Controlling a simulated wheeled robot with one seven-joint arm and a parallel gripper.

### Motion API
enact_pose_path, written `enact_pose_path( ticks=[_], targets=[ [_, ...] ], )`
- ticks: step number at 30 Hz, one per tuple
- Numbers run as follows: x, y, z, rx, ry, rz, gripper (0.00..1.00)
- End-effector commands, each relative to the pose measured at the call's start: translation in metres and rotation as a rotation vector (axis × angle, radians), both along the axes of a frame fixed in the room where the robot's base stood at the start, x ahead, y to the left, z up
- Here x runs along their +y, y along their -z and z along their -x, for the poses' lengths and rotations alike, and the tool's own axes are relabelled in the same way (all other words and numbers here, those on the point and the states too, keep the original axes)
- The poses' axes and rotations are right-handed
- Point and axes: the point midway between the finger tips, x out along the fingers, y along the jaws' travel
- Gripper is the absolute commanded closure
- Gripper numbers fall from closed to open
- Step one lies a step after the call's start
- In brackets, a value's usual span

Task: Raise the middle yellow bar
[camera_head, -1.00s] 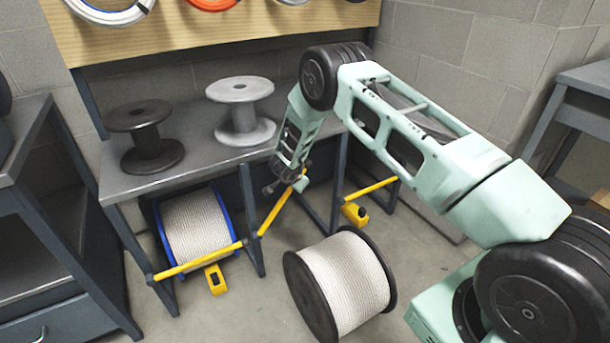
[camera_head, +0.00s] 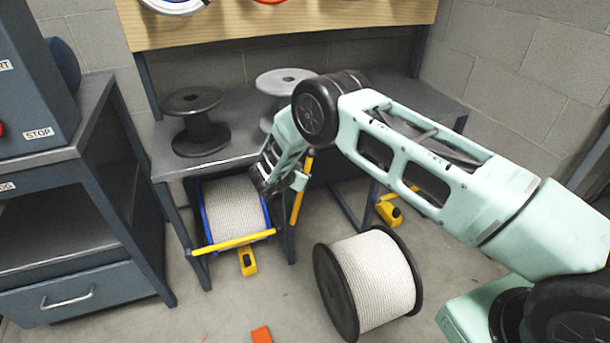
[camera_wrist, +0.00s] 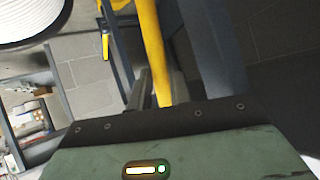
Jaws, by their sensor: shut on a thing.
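The middle yellow bar (camera_head: 297,207) stands steeply tilted at the front of the workbench, its lower end near a bench leg. My gripper (camera_head: 302,179) is shut on it near its upper part; the arm hides some of the contact. In the wrist view the yellow bar (camera_wrist: 151,45) runs down between the dark fingers (camera_wrist: 160,88). The left yellow bar (camera_head: 232,244) lies low, nearly level, in front of the white-wound blue spool (camera_head: 235,208). The right yellow bar (camera_head: 413,188) is mostly hidden behind my arm.
A large white-wound black spool (camera_head: 372,280) stands on the floor close in front. Yellow blocks (camera_head: 247,262) sit low by the bench. Empty black (camera_head: 195,140) and grey spools (camera_head: 280,82) are on the bench. An orange piece (camera_head: 261,335) lies on the floor. A control cabinet stands left.

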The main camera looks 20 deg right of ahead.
Motion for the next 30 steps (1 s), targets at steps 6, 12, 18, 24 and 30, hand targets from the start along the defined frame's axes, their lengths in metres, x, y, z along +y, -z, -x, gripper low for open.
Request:
enact_pose_path(
  ticks=[6, 12, 18, 24, 30],
  targets=[
    [0.000, 0.001, 0.000, 0.001, -0.002, 0.001, 1.00],
    [0.000, 0.001, 0.000, 0.001, -0.002, 0.000, 0.59],
    [0.000, 0.000, 0.000, 0.001, -0.002, -0.001, 0.59],
    [0.010, -0.009, 0.007, 0.001, -0.002, -0.002, 0.59],
    [0.037, -0.033, 0.029, 0.000, -0.005, -0.001, 0.59]
  ],
)
